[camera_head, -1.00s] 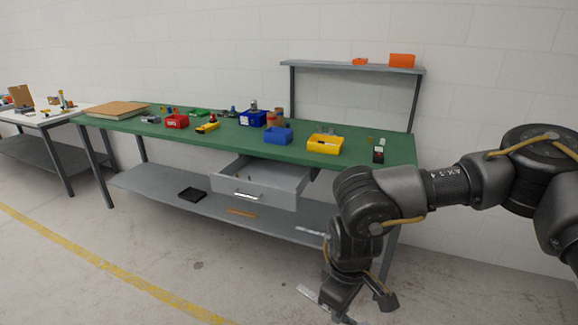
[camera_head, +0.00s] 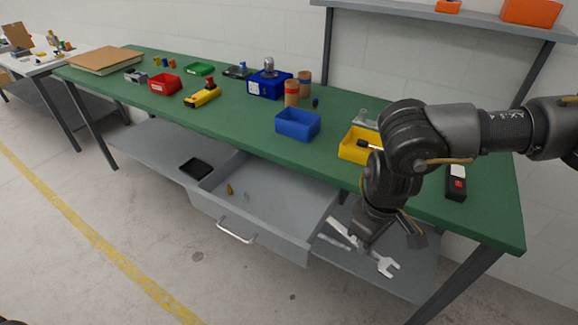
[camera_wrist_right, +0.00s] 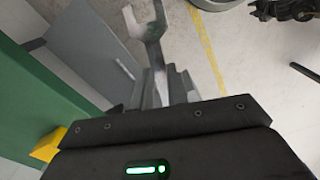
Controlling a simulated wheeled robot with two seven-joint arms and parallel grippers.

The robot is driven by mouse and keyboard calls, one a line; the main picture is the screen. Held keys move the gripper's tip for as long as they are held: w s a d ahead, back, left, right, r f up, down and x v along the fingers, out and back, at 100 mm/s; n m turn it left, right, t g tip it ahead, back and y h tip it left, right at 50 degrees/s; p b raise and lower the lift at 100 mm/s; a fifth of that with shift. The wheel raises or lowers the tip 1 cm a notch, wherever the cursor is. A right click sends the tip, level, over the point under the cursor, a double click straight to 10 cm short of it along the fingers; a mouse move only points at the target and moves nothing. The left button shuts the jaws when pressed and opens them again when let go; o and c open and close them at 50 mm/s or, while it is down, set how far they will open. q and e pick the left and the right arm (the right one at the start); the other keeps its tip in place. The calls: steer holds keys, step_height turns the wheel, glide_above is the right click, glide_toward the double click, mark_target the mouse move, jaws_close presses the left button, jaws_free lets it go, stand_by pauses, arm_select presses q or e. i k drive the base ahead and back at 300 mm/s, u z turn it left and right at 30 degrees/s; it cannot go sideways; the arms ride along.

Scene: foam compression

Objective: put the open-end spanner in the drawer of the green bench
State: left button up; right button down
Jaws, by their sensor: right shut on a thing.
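The open-end spanner (camera_head: 386,265) is silver-grey, with its forked jaw to the lower right in the head view. My right gripper (camera_head: 365,238) is shut around its shaft. In the right wrist view the spanner (camera_wrist_right: 150,30) sticks out beyond the fingers of my right gripper (camera_wrist_right: 165,88). The drawer (camera_head: 285,195) of the green bench (camera_head: 235,122) is pulled open, and the gripper is to the right of it in the head view. Two small things, one of them orange-brown (camera_head: 229,189), lie in the drawer. My left gripper is not in view.
The benchtop holds a blue bin (camera_head: 298,124), a yellow bin (camera_head: 352,151), a red bin (camera_head: 165,84) and other small items. A lower shelf (camera_head: 150,145) carries a black tray (camera_head: 196,168). The floor in front of the drawer is clear.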

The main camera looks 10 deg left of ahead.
mark_target(279, 200)
steer(key=i, duration=0.1)
steer(key=u, duration=2.3)
steer(key=i, duration=2.6)
steer(key=z, duration=2.85)
